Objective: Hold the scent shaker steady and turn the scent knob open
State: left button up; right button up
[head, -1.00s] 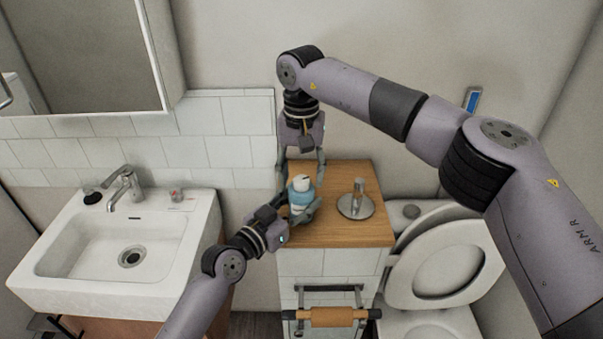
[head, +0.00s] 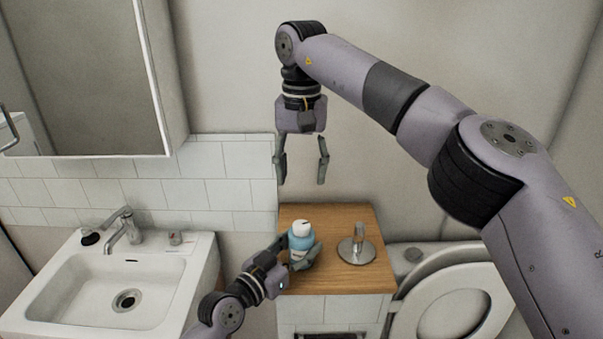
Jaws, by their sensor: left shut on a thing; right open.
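The scent shaker (head: 301,240) is a small blue bottle standing upright on the wooden top of the cabinet. Its white scent knob (head: 302,227) is on top, with a dark mark on it. My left gripper (head: 303,256) comes in from the lower left and is shut around the shaker's body; its fingers hide part of the bottle. My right gripper (head: 301,172) is open and empty, pointing down, above the shaker and clear of the knob. I cannot tell how far the knob is turned.
A metal holder with a round base (head: 356,251) stands right of the shaker on the wooden top (head: 340,215). A sink (head: 80,292) with a tap (head: 123,230) is at left, a mirror cabinet (head: 85,80) above it. A toilet (head: 455,295) is at right.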

pick_arm(q)
jog(key=o, duration=1.3)
jog(key=shift+o, duration=0.2)
